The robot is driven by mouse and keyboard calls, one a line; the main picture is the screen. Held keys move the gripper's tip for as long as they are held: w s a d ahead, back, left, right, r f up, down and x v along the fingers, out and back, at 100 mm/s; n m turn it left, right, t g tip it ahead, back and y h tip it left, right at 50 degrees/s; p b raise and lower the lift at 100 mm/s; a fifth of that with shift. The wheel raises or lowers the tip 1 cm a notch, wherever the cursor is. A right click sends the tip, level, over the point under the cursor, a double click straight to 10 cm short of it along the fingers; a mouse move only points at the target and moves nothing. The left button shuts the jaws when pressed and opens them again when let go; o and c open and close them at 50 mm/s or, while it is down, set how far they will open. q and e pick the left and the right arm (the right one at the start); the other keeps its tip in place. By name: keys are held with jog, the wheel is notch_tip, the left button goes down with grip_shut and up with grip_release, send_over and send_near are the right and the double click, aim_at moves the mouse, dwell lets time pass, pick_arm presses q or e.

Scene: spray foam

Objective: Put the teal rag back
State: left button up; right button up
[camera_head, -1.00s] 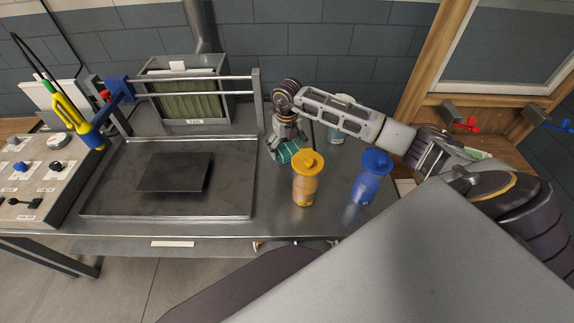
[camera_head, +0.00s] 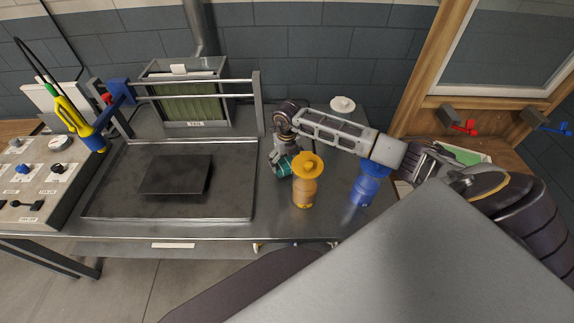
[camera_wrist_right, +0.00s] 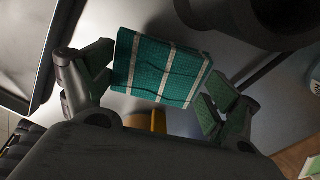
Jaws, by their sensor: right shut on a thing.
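The teal rag (camera_head: 284,166) with pale stripes is in my right gripper (camera_head: 282,158), just left of and behind the orange bottle in the head view. In the right wrist view the rag (camera_wrist_right: 160,66) lies between the two fingers of the right gripper (camera_wrist_right: 155,92), folded into a flat pad. The gripper is shut on it, close above the metal table (camera_head: 232,225). I cannot tell whether the rag touches the table. My left gripper is not in view.
The orange bottle (camera_head: 305,190) stands close to the rag. The blue bottle (camera_head: 368,190) is to its right, partly behind my forearm. A white-lidded container (camera_head: 342,104) stands behind the arm. A framed tray (camera_head: 110,205) with a dark plate (camera_head: 175,175) lies left.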

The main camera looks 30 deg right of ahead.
aim_at(286, 163)
notch_tip(286, 163, down, 2)
jog(key=shift+f, duration=0.1)
jog(key=shift+f, duration=0.1)
dwell(0.3)
jog(key=o, duration=0.8)
jog(key=shift+c, duration=0.2)
jog(key=shift+r, duration=0.2)
notch_tip(286, 163, up, 12)
jog(key=b, duration=0.1)
jog(key=shift+b, duration=0.35)
jog(key=shift+a+f, duration=0.1)
jog(key=shift+a, duration=0.05)
dwell(0.4)
